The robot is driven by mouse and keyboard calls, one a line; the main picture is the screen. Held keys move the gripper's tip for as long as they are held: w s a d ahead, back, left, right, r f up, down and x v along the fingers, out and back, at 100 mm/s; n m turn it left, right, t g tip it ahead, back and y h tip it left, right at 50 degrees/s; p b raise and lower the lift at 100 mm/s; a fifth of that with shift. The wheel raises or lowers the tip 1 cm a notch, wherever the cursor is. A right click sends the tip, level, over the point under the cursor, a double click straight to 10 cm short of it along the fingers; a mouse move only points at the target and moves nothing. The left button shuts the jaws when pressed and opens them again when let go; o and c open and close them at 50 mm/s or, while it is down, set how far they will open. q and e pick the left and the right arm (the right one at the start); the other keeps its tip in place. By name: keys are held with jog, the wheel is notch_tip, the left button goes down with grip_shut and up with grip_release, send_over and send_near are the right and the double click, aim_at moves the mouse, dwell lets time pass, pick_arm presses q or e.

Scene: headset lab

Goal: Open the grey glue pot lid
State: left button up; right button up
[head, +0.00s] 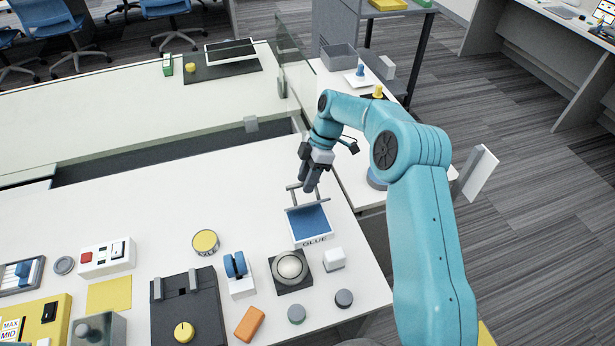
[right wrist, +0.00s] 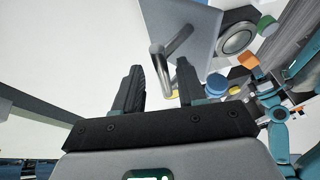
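The glue pot (head: 311,240) is a white box marked GLUE near the right end of the near table, with blue (head: 308,220) showing inside. Its grey lid (head: 307,207) is raised and seen nearly edge-on at the pot's far side, with a bar handle (head: 290,187) on its far face. The right wrist view shows the lid's grey face (right wrist: 190,25) and the handle (right wrist: 161,62). My right gripper (head: 309,187) is at the handle, fingers apart, with the handle's end between or just beyond the fingertips; contact is unclear. My left gripper is not in view.
A trackball (head: 290,268), white block (head: 334,259) and blue roller (head: 236,265) stand near the pot. A yellow-topped tin (head: 205,242) is to the left. A glass divider (head: 293,65) stands behind. The table left of the pot is mostly clear.

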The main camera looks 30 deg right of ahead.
jog(key=shift+r, duration=0.2)
jog(key=shift+s+r, duration=0.1)
jog(key=shift+r, duration=0.2)
jog(key=p+v, duration=0.4)
jog(key=v, duration=1.1)
jog(key=shift+d, duration=0.3)
jog(key=shift+w, duration=0.2)
jog(key=shift+s+r, duration=0.1)
jog(key=shift+a, duration=0.1)
